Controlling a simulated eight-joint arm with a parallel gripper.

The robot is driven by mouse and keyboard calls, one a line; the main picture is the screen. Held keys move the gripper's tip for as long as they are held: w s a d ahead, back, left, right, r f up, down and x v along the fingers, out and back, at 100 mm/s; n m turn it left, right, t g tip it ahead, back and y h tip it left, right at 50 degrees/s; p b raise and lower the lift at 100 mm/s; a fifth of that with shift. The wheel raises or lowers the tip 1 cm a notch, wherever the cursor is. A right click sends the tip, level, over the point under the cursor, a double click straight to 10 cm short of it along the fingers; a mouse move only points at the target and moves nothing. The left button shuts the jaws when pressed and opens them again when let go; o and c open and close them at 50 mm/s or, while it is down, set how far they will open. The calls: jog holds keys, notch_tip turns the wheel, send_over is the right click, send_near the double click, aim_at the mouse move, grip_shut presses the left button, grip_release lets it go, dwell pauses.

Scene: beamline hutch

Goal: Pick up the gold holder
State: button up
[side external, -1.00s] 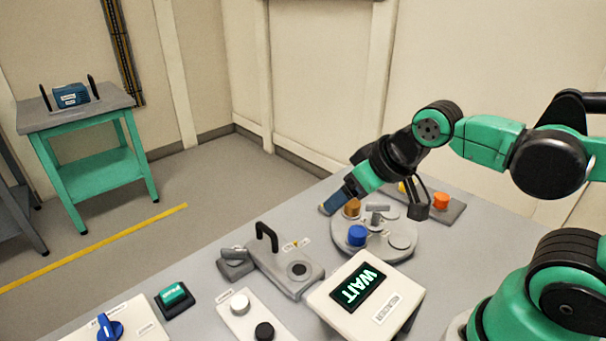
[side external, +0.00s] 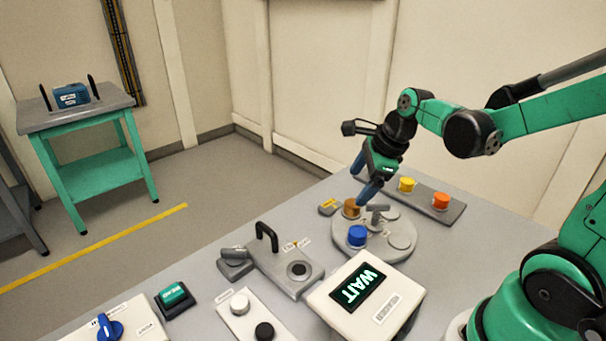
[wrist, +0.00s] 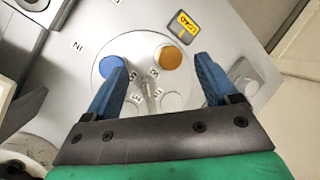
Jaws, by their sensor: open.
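The gold holder (side external: 351,208), a short brownish-gold cylinder, stands on the round grey carousel plate (side external: 375,252), at its back left in the side view. In the wrist view the gold holder (wrist: 169,57) lies ahead of and between the fingers, near the plate's edge. My gripper (side external: 363,181) is open, with blue fingers pointing down just above and behind the holder in the side view. The wrist view shows the gripper (wrist: 160,80) empty, its fingers spread wide. A blue holder (side external: 357,235) stands on the same plate, and shows beside the left finger in the wrist view (wrist: 111,66).
A grey strip behind carries a yellow holder (side external: 407,185) and an orange holder (side external: 441,201). A post with a bar (side external: 377,211) rises from the plate's middle. A block with a black handle (side external: 267,238) and a WAIT display box (side external: 366,293) stand nearby.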

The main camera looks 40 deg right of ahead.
aim_at(352, 203)
jog(key=d+m, duration=0.1)
jog(key=m, duration=0.1)
jog(key=f+m, duration=0.1)
jog(key=m, duration=0.1)
jog(key=d+f+m, duration=0.1)
jog(key=m, duration=0.1)
jog(key=shift+w+d+m+y, duration=0.25)
jog(key=shift+d+m+y, duration=0.05)
jog(key=shift+m, duration=0.1)
jog(key=shift+x, duration=2.7)
jog(key=shift+s, duration=0.1)
grip_shut()
